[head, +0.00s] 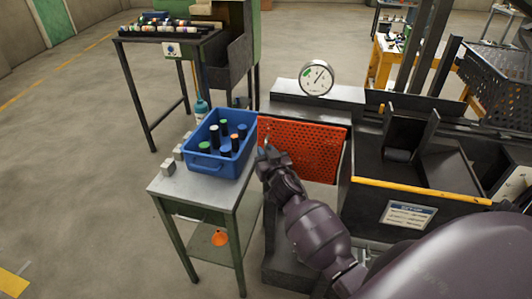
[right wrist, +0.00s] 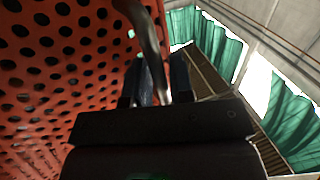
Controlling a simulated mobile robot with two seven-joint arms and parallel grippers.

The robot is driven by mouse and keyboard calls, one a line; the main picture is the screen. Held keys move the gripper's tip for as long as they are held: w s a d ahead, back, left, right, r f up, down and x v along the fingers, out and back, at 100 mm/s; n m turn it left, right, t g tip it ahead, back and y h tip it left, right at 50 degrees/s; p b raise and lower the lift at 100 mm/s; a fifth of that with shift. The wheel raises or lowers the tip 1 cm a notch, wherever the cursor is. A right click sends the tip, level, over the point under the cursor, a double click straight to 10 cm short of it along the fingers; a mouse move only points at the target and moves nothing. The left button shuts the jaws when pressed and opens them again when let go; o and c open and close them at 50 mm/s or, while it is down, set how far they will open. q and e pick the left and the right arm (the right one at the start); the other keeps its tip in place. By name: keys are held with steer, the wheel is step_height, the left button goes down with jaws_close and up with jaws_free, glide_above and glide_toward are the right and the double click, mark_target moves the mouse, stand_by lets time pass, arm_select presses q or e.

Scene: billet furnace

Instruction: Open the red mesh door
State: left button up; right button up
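The red mesh door (head: 305,148) is an orange-red perforated panel on the front of the grey machine, below its top. It looks closed or nearly so; I cannot tell exactly. In the right wrist view the door (right wrist: 60,75) fills the left side. My right gripper (head: 267,150) is at the door's left edge, next to the blue bin. In the right wrist view a curved metal handle (right wrist: 146,30) runs down between the two fingers of my right gripper (right wrist: 160,80), which look closed around it. My left gripper is not in view.
A blue bin (head: 203,167) with several dark cylinders stands on a small grey table (head: 163,187) just left of the door. A round gauge (head: 316,78) sits on the machine top. A dark trough with a yellow edge (head: 420,190) is right of the door. Open floor lies left.

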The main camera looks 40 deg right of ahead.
steer(key=shift+c, duration=0.2)
jaws_close()
steer(key=shift+s, duration=0.1)
